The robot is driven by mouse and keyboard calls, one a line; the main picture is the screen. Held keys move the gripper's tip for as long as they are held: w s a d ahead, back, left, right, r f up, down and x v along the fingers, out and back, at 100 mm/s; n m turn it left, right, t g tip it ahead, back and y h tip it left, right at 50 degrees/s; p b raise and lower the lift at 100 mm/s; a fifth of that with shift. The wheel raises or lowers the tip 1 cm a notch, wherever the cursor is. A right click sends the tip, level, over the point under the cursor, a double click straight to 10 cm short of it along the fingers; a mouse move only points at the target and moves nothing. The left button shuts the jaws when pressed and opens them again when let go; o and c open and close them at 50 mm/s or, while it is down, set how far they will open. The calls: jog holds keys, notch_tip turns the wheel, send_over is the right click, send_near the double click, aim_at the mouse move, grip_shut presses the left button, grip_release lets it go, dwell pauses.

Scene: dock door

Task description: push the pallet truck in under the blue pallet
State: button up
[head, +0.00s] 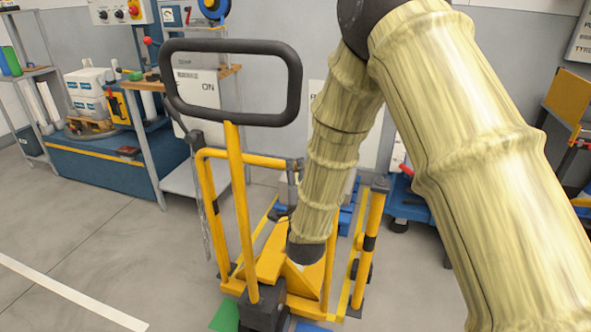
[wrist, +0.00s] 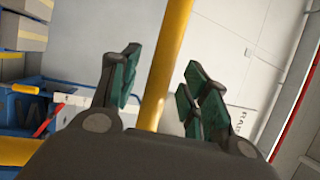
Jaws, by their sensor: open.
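The yellow pallet truck (head: 240,205) stands upright in the middle of the head view, with a black loop handle (head: 232,119) on top. My sleeved arm comes down in front of its right side and hides part of it. In the wrist view my gripper (wrist: 160,68) is open, with a yellow bar (wrist: 167,50) between its green-padded fingers. I cannot tell whether the fingers touch the bar. In the head view the gripper is not clearly visible. Blue parts that look like the blue pallet (head: 346,222) show behind the truck, mostly hidden by truck and arm.
A blue bench-like unit (head: 95,170) with white boxes (head: 88,85) stands at the back left, next to a shelf stand. Another blue unit (head: 408,205) is behind my arm at the right. A white line (head: 70,292) crosses the clear floor at the front left.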

jog(key=shift+x, duration=1.3)
grip_shut()
